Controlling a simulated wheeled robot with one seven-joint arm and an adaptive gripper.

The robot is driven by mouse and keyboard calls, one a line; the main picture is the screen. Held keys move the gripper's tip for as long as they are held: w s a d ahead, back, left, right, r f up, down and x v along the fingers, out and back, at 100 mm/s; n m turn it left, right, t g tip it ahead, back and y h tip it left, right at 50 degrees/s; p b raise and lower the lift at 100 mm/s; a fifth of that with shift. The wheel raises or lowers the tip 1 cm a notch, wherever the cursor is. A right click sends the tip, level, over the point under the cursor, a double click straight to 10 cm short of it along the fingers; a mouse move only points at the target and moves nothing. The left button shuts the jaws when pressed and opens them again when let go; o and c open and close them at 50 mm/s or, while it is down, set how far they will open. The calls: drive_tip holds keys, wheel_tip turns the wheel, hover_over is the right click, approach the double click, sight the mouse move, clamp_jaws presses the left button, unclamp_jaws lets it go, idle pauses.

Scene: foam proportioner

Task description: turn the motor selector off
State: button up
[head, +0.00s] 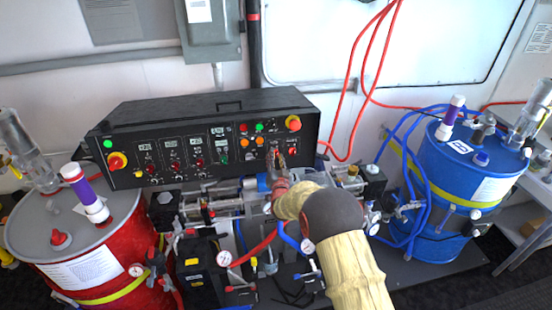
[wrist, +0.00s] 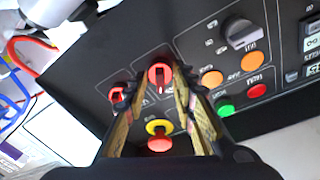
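The black control panel (head: 215,140) stands at the middle of the head view. In the wrist view, a red rotary selector (wrist: 159,73) with a dark pointer sits on the panel between my fingertips. Its label is not readable, so I cannot confirm it is the motor selector. My gripper (wrist: 161,84) is open, with one finger on each side of this selector; whether they touch it I cannot tell. In the head view, my gripper (head: 278,160) is at the panel's lower right and hides the selector.
A second red selector (wrist: 117,96) and a red emergency stop on a yellow ring (wrist: 158,135) are close to my fingers. A black knob (wrist: 243,33) and several buttons lie to the right. A red drum (head: 140,235) and a blue drum (head: 450,180) flank the panel; hoses hang nearby.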

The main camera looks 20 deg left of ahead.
drive_tip(key=c, duration=0.3)
drive_tip(key=c, duration=0.4)
clamp_jaws()
drive_tip(key=shift+f+n+b, duration=0.1)
drive_tip(key=shift+n+b, duration=0.3)
drive_tip(key=shift+b, duration=0.3)
drive_tip(key=n+y+b, duration=0.1)
drive_tip(key=n+b, duration=0.2)
drive_tip(key=b, duration=0.1)
drive_tip(key=n+y+b, duration=0.1)
drive_tip(key=n+b, duration=0.2)
drive_tip(key=shift+w+d+f+g+b, duration=0.1)
drive_tip(key=shift+f+g+b, duration=0.05)
drive_tip(key=shift+g+b, duration=0.2)
drive_tip(key=shift+r+n+g+y+b, duration=0.1)
drive_tip(key=shift+n+g+y+b, duration=0.2)
drive_tip(key=shift+n+b, duration=1.3)
drive_tip(key=shift+r+n+g+y+b, duration=0.1)
drive_tip(key=shift+n+g+y+b, duration=0.15)
drive_tip(key=shift+n+b, duration=1.3)
drive_tip(key=shift+n+p, duration=0.4)
drive_tip(key=shift+n, duration=0.25)
